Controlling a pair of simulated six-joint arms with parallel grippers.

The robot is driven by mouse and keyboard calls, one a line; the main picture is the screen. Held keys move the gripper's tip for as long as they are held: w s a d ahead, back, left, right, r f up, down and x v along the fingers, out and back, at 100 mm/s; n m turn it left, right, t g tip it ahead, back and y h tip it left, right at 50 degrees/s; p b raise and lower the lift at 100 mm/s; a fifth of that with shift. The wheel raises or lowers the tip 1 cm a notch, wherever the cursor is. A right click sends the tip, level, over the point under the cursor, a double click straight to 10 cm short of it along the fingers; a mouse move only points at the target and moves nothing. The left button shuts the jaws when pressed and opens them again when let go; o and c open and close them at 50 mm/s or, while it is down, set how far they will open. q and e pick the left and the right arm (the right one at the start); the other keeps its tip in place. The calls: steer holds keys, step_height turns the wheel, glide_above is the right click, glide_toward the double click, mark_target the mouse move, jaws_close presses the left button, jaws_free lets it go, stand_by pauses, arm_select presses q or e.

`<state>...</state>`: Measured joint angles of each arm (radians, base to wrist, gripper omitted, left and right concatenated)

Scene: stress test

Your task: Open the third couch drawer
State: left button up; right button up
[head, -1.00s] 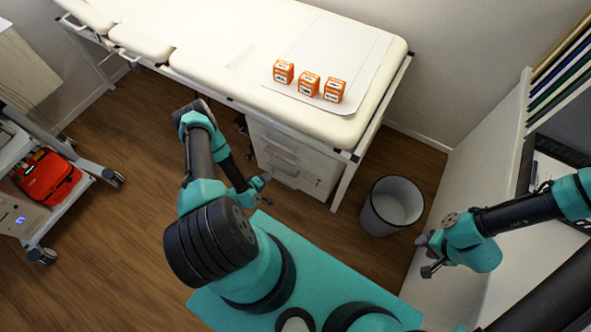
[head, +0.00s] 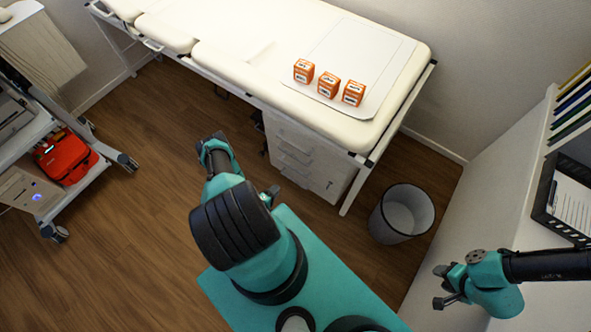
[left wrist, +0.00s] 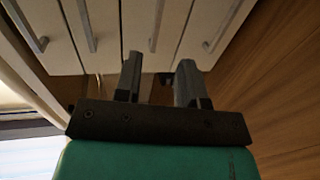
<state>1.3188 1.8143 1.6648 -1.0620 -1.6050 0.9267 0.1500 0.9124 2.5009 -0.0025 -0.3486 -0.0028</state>
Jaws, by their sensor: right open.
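The white drawer unit (head: 318,178) stands under the padded couch (head: 240,62), its drawers looking shut. In the left wrist view, several drawer fronts (left wrist: 125,50) appear side by side, each with a grey bar handle (left wrist: 157,25). My left gripper (head: 270,193) is low in front of the unit, partly hidden by my own arm. In the left wrist view its two fingers (left wrist: 160,78) are apart with nothing between them, short of the handles. My right gripper (head: 441,287) is open and empty at the right, away from the drawers.
A grey bin (head: 402,214) stands right of the drawers. Three orange boxes (head: 328,85) sit on the couch. A cart with a red bag (head: 66,157) is at the left. A white desk (head: 500,205) is at the right. The wooden floor left of my arm is clear.

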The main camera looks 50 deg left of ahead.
mark_target(295, 169)
arm_select(q)
steer(key=x, duration=1.7)
steer(key=shift+d, duration=0.1)
jaws_close()
